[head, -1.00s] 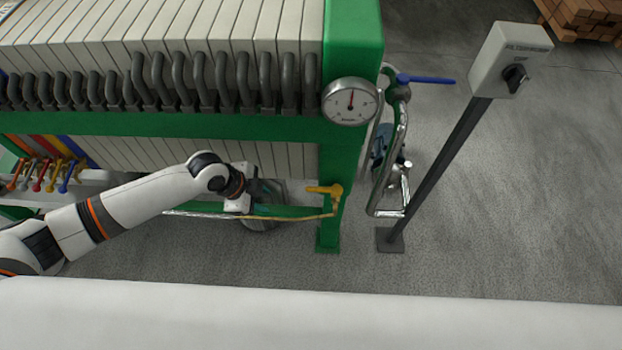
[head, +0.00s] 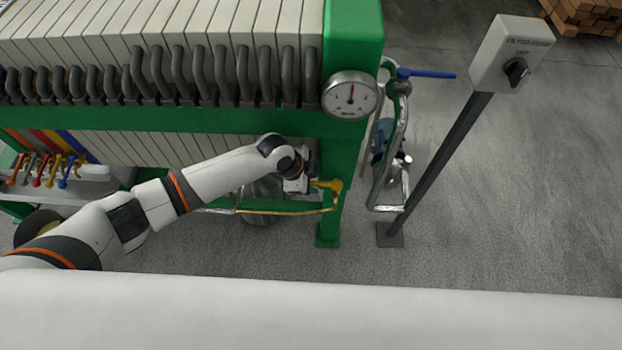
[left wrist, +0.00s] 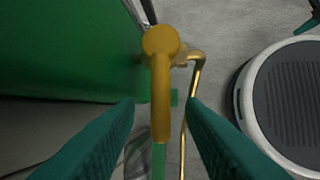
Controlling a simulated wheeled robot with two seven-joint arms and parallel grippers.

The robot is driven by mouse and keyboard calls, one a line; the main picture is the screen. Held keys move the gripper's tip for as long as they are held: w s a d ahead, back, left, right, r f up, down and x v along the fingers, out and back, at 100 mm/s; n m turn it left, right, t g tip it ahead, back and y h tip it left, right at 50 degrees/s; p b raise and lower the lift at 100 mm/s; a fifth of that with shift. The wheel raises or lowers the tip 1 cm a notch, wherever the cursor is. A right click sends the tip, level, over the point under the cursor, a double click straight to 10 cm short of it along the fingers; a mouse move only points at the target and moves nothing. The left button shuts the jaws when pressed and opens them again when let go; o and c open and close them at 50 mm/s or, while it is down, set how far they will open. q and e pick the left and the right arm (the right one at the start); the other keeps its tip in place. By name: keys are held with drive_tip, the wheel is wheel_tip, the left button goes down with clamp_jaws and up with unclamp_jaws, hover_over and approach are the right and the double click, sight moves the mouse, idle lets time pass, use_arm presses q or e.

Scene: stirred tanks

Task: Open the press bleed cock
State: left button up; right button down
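The press bleed cock (head: 335,186) is a small yellow valve on the front of the green press post, with a brass pipe running left from it in the head view. Its yellow lever (left wrist: 161,95) also shows in the left wrist view, pointing down the picture between my fingers. My left gripper (head: 308,184) is at the lever's left end. In the left wrist view its two teal fingers (left wrist: 160,118) are spread, one on each side of the lever, with gaps visible. My right gripper is in neither view.
A gauge (head: 350,95) sits on the green post above the cock. A blue-handled valve (head: 425,74) and bent pipes stand to the right, with a grey switch box (head: 511,53) marked OFF on a post.

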use_arm(q)
clamp_jaws()
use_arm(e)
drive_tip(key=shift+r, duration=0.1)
